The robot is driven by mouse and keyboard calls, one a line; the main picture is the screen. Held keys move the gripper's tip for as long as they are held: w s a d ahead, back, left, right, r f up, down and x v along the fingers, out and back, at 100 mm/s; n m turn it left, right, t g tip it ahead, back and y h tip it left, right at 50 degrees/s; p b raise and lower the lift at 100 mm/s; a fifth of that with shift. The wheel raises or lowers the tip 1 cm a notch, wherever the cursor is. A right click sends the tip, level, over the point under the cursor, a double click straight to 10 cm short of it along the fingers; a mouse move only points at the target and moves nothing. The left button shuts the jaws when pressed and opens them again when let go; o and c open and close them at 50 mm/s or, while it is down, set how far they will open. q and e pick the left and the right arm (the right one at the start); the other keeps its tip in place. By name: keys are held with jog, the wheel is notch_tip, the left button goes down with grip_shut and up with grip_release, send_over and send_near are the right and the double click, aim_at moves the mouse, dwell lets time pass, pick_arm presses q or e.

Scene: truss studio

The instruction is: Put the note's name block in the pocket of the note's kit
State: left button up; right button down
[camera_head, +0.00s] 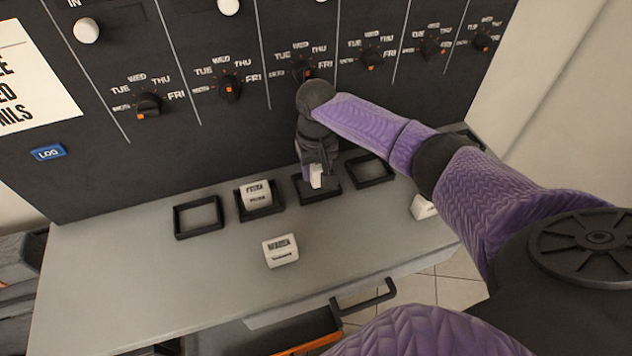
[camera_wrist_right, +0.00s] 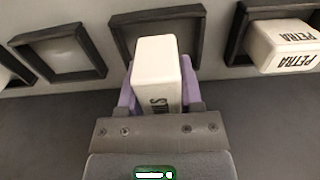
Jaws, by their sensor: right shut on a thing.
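My right gripper (camera_head: 316,180) points down over the third tray-like pocket (camera_head: 335,191) from the left, in the row at the panel's foot. It is shut on a white name block (camera_head: 316,177). In the right wrist view the held block (camera_wrist_right: 155,60) stands between the fingers, its lettering partly hidden. The dark-rimmed pocket (camera_wrist_right: 119,38) shows behind it; I cannot tell whether the block touches its floor. The white note (camera_head: 30,80) at the left is cut off by the frame; its last line ends in "NILS". My left gripper is not in view.
A PETRA block (camera_head: 257,195) sits in the second pocket; it also shows in the wrist view (camera_wrist_right: 285,45). The first pocket (camera_head: 198,233) and fourth pocket (camera_head: 377,183) are empty. Loose blocks lie on the bench, one in front (camera_head: 280,250), one right (camera_head: 422,207). Dials line the panel.

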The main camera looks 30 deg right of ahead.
aim_at(316, 180)
notch_tip(316, 180, down, 4)
jog(key=shift+w+r+b, duration=0.15)
jog(key=shift+r+b, duration=0.1)
jog(key=shift+b, duration=0.05)
jog(key=shift+f, duration=0.1)
jog(key=c, duration=0.6)
grip_release()
jog(key=shift+o, duration=1.8)
notch_tip(316, 180, up, 7)
jog(key=shift+p, duration=1.05)
jog(key=shift+r, duration=0.35)
